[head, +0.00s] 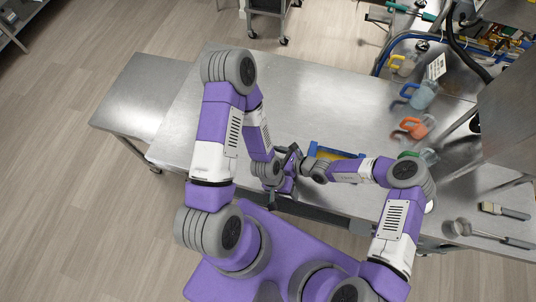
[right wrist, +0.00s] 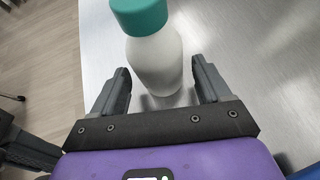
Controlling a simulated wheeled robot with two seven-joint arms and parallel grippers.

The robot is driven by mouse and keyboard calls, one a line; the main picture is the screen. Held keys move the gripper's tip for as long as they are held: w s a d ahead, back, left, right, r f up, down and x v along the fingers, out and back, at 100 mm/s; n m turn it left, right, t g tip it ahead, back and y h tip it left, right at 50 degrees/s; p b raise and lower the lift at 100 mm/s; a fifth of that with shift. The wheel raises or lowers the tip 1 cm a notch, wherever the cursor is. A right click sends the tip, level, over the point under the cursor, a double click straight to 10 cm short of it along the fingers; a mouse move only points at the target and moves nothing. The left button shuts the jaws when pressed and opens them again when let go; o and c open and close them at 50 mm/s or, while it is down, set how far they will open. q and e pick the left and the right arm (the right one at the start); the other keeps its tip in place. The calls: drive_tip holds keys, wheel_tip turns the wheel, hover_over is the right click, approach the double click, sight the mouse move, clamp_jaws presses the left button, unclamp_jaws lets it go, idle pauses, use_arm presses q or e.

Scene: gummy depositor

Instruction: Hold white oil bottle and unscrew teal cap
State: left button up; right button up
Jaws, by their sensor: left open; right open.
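The white oil bottle (right wrist: 157,62) with its teal cap (right wrist: 139,14) stands on the metal table in the right wrist view. The cap is on the bottle. My right gripper (right wrist: 158,72) is open, with one finger to each side of the bottle's lower body; I cannot tell whether either touches it. In the head view my left gripper (head: 287,172) is open near the table's front edge, close to my right wrist. I cannot make out the bottle in the head view, where my arms crowd that spot.
A blue tray (head: 335,152) with yellow inside lies just behind my right forearm. Several jugs with coloured handles, one orange (head: 415,127), stand along the right side. A brush (head: 505,210) lies at far right. The table's middle (head: 320,95) is clear.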

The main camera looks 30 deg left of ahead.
drive_tip(key=shift+b+x, duration=0.3)
drive_tip(key=shift+x, duration=0.85)
clamp_jaws()
idle(0.9)
